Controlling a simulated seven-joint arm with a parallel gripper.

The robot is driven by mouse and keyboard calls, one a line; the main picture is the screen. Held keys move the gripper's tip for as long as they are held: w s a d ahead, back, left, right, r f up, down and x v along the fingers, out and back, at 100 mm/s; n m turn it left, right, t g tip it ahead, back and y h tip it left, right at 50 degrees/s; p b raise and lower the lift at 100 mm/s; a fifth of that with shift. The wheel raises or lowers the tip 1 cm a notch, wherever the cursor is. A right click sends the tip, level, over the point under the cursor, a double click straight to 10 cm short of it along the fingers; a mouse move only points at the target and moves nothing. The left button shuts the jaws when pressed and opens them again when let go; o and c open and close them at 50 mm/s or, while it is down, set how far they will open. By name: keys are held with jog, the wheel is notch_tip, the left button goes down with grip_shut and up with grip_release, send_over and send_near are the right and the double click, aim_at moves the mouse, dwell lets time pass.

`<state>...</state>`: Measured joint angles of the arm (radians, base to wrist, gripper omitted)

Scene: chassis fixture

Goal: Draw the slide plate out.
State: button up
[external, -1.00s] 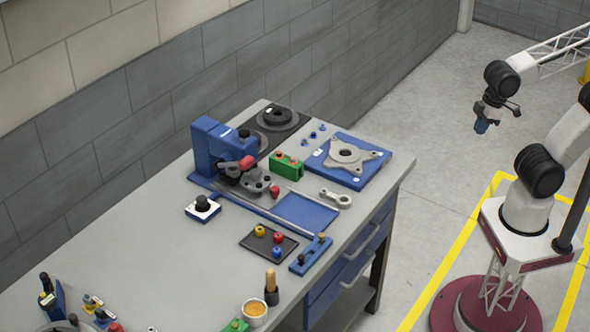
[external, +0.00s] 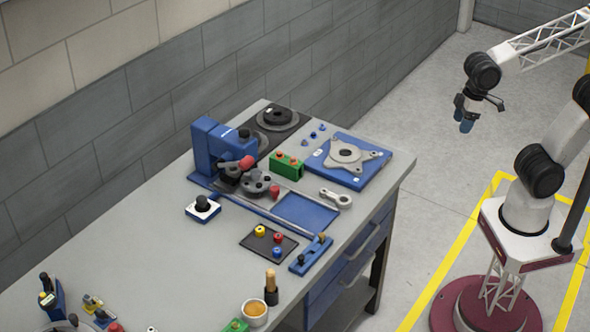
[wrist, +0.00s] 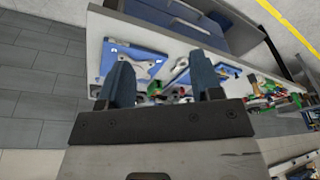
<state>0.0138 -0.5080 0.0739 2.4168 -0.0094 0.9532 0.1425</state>
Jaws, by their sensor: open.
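A blue press-like fixture (external: 207,150) stands on the far part of the bench in the external view. A grey, rounded plate with dark holes (external: 257,186) sits at its foot, with a red knob (external: 275,193) beside it. This may be the slide plate, but I cannot tell for sure. My gripper (external: 466,122) hangs open and empty over the floor, right of the bench and well apart from the fixture. In the wrist view its two blue fingers (wrist: 163,85) are spread, with the bench top beyond them. The wrist view does not show the grey plate clearly.
A blue board with a grey flanged part (external: 345,153) lies at the bench's right corner. A green block (external: 286,166), a blue tray (external: 306,210) and a dark tray of coloured knobs (external: 268,240) lie nearby. The floor between arm and bench is clear.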

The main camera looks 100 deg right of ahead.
jog(key=w+r+m, duration=0.2)
jog(key=w+m, duration=0.1)
jog(key=w, duration=1.1)
jog(key=m+g, duration=0.2)
jog(key=m, duration=0.6)
send_over(275, 187)
jog(key=f, duration=1)
jog(key=s+f, duration=0.1)
jog(key=f, duration=0.4)
jog(key=shift+a+f, duration=0.15)
jog(key=shift+f, duration=0.05)
jog(key=shift+w+f+m, duration=0.4)
jog(key=shift+w, duration=0.1)
jog(key=shift+f, duration=0.15)
jog(key=shift+f, duration=3.75)
jog(key=shift+c, duration=0.2)
